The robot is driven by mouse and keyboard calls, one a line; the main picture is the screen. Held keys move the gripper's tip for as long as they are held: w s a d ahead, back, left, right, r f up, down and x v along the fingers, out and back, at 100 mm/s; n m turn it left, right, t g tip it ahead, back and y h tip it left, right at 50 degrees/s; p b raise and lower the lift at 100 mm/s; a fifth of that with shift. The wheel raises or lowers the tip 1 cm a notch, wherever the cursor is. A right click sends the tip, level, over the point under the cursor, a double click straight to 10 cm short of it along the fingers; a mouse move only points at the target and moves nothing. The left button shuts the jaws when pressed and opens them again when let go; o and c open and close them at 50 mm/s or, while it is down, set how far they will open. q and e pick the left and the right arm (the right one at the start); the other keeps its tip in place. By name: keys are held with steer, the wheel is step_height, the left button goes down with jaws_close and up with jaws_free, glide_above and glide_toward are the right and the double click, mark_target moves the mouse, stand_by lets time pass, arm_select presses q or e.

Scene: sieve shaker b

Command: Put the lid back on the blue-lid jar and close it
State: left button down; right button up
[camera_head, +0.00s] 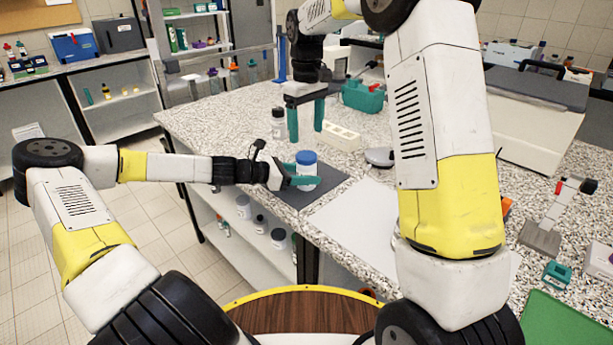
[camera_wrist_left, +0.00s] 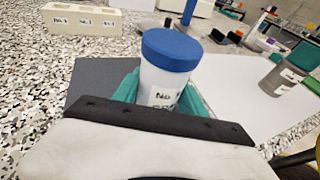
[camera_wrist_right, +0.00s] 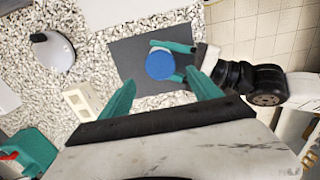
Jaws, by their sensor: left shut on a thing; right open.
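The blue-lid jar (camera_head: 306,172) stands upright on a dark grey mat (camera_head: 326,193) near the counter's edge. Its blue lid (camera_wrist_left: 171,49) sits on top of the white, labelled body (camera_wrist_left: 161,88); I cannot tell how tightly. My left gripper (camera_head: 304,181) is shut on the jar's body from the side, below the lid, with teal fingers on both sides. My right gripper (camera_head: 306,120) is open and empty, pointing down, above and behind the jar. In the right wrist view the lid (camera_wrist_right: 160,65) lies beyond the open fingertips.
A white block with holes (camera_head: 341,136), a small dark-capped jar (camera_head: 278,124) and a teal container (camera_head: 363,95) stand behind the mat. A round grey-white device (camera_head: 379,157) is to the right. A white sheet (camera_head: 352,215) lies beside the mat.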

mark_target(307, 155)
steer(key=shift+f, duration=4)
steer(key=c, duration=1.5)
steer(key=o, duration=1.7)
steer(key=shift+c, duration=0.2)
step_height(307, 155, up, 12)
